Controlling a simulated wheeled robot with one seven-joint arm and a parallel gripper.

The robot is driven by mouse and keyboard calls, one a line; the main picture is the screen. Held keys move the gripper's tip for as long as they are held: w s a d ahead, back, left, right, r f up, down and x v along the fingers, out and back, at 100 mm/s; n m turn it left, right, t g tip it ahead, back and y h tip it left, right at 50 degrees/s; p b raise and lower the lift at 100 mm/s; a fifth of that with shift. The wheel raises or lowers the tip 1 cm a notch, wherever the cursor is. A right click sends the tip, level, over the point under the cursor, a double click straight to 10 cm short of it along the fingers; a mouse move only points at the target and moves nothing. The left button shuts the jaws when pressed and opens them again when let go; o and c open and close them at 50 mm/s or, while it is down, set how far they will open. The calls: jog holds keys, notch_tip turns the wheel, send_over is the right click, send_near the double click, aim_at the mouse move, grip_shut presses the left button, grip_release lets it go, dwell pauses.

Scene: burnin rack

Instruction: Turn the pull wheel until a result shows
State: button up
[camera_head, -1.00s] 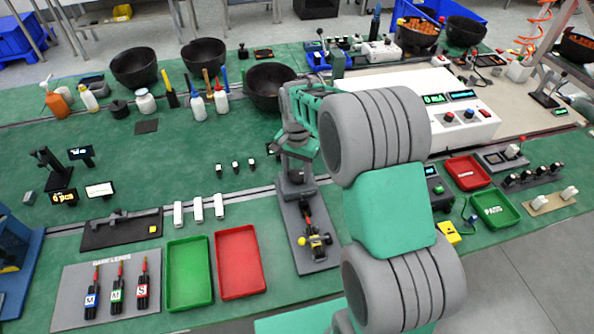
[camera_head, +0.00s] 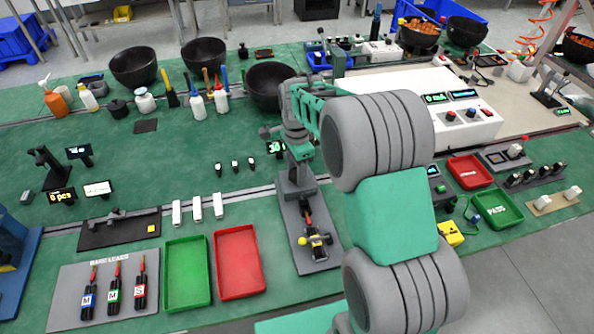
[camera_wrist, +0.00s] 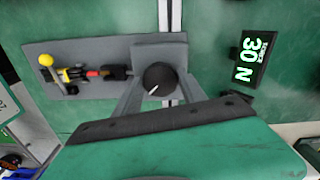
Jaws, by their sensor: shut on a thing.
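The pull wheel (camera_wrist: 158,79) is a dark round knob with a white mark, seen from above in the wrist view. It sits at one end of a grey pull fixture (camera_wrist: 85,93), which also lies on the bench in the head view (camera_head: 318,252). My gripper (camera_wrist: 155,92) is shut on the wheel, with a finger on either side. In the head view my arm hides the wheel. A small black display (camera_wrist: 254,61) beside the fixture shows "30 N" in green. It also shows in the head view (camera_head: 276,147), too small to read there.
A red tray (camera_head: 240,292) and a green tray (camera_head: 187,303) lie left of the fixture. The fixture's other end holds a yellow-and-black clamp (camera_head: 316,241) with a red-and-black piece. Several black bowls stand at the back.

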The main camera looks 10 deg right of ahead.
jog(key=m, duration=0.7)
jog(key=shift+w+b, duration=0.1)
jog(key=shift+b, duration=0.3)
dwell(0.3)
jog(key=o, duration=1.4)
jog(key=shift+c, duration=0.2)
notch_tip(320, 180, up, 8)
jog(key=shift+f+b, duration=0.1)
jog(key=shift+b, duration=0.35)
